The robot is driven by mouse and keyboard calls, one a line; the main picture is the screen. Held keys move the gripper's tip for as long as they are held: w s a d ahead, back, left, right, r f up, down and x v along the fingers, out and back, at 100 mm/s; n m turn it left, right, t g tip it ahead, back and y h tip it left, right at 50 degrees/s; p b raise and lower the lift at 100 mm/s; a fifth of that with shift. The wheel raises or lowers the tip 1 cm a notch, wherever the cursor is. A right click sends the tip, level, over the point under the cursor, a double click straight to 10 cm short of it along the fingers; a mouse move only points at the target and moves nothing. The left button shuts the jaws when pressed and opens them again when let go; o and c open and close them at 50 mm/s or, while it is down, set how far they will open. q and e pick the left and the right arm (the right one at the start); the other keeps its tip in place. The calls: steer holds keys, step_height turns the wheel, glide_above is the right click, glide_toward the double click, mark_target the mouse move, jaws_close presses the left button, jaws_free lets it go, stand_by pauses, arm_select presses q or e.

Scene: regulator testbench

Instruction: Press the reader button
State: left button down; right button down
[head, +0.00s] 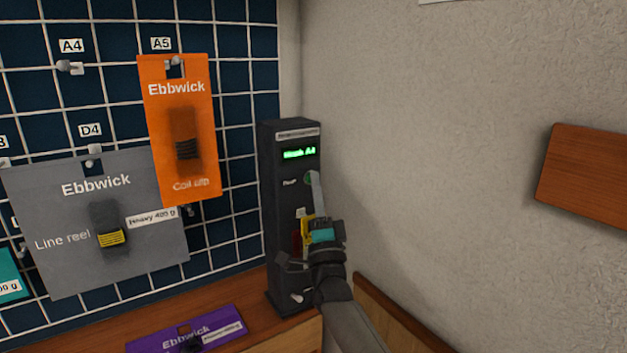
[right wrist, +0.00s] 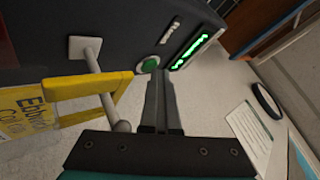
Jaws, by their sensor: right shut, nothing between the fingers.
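The reader is a dark upright box (head: 282,210) with a lit green display (head: 299,153) near its top. Its round green button (head: 310,178) sits below the display, partly covered by my right gripper's fingers. My right gripper (head: 316,175) is shut and empty, with its tips at the reader's front by the button. In the right wrist view the green button (right wrist: 148,65) shows just beyond and slightly left of the fingertips (right wrist: 161,80). I cannot tell whether the tips touch it. My left gripper is not in view.
A yellow Ebbwick card (right wrist: 85,90) hangs on a peg at the reader, close beside my right gripper. An orange card (head: 180,75) and a grey card (head: 60,260) hang on the wire grid at left. A purple card (head: 220,325) lies on the wooden top.

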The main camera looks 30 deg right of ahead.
steer(key=shift+w+a+f+y, duration=0.1)
steer(key=shift+a+f+y, duration=0.05)
steer(key=shift+f+y, duration=0.15)
steer(key=shift+f, duration=0.1)
steer(key=shift+s+f+p, duration=0.1)
steer(key=shift+s+p, duration=0.4)
steer(key=shift+s, duration=0.2)
steer(key=s+p, duration=0.2)
steer(key=s, duration=0.1)
steer(key=s+p, duration=0.1)
steer(key=s, duration=0.1)
steer(key=shift+d+r, duration=0.2)
steer(key=shift+d, duration=0.15)
steer(key=shift+f, duration=0.1)
